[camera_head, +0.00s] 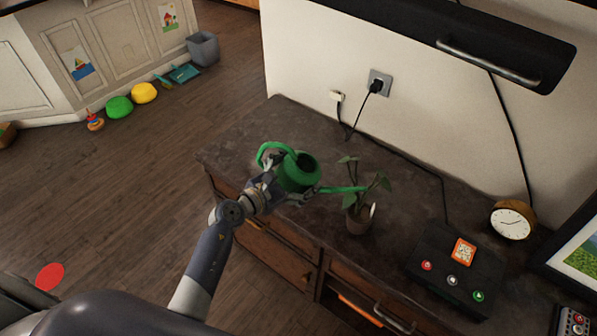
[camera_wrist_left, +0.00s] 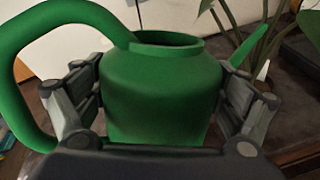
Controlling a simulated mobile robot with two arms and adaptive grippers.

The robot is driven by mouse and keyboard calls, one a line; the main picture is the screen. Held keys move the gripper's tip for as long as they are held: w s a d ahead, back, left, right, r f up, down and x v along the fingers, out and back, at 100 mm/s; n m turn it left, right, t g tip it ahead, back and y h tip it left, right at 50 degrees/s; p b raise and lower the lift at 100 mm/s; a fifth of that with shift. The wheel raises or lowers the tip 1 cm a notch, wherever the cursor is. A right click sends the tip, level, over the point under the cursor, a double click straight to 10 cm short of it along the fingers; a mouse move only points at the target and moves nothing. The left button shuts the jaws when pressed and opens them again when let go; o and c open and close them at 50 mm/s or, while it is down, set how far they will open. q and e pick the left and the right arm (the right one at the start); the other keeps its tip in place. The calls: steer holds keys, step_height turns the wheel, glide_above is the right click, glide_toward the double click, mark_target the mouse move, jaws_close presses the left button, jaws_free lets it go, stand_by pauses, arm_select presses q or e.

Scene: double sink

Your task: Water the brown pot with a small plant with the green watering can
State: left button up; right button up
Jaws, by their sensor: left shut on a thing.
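The green watering can (camera_head: 297,172) is above the dark countertop in the head view, its spout pointing right. My left gripper (camera_head: 284,190) is shut on the can's body. In the left wrist view the two fingers of the gripper (camera_wrist_left: 160,105) press on either side of the can (camera_wrist_left: 160,90), which looks about upright. The brown pot (camera_head: 358,221) with a small leafy plant (camera_head: 362,188) stands on the counter right of the can. The spout tip is at the plant's stems in the picture; whether it is over the pot is hard to tell. My right gripper is not in view.
A black box with buttons (camera_head: 455,268), a round clock (camera_head: 512,220) and a picture frame (camera_head: 575,255) stand to the right on the counter (camera_head: 245,140). A cable runs from the wall socket (camera_head: 380,83) behind the plant. The counter left of the can is clear.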

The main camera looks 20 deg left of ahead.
arm_select(q)
step_height(320, 180, down, 5)
steer(key=n+t+h+b, duration=0.1)
steer(key=n+b, duration=0.1)
steer(key=b, duration=0.7)
steer(key=shift+w+r, duration=0.1)
steer(key=shift+r, duration=0.05)
steer(key=shift+n+t+b, duration=0.3)
steer(key=shift+b, duration=0.35)
steer(key=shift+d+r+n+h+p, duration=0.15)
steer(key=shift+r+n+p, duration=0.15)
steer(key=shift+r, duration=0.55)
steer(key=shift+d+r+n+h+p, duration=0.2)
steer(key=shift+r+p, duration=0.15)
steer(key=shift+r, duration=0.45)
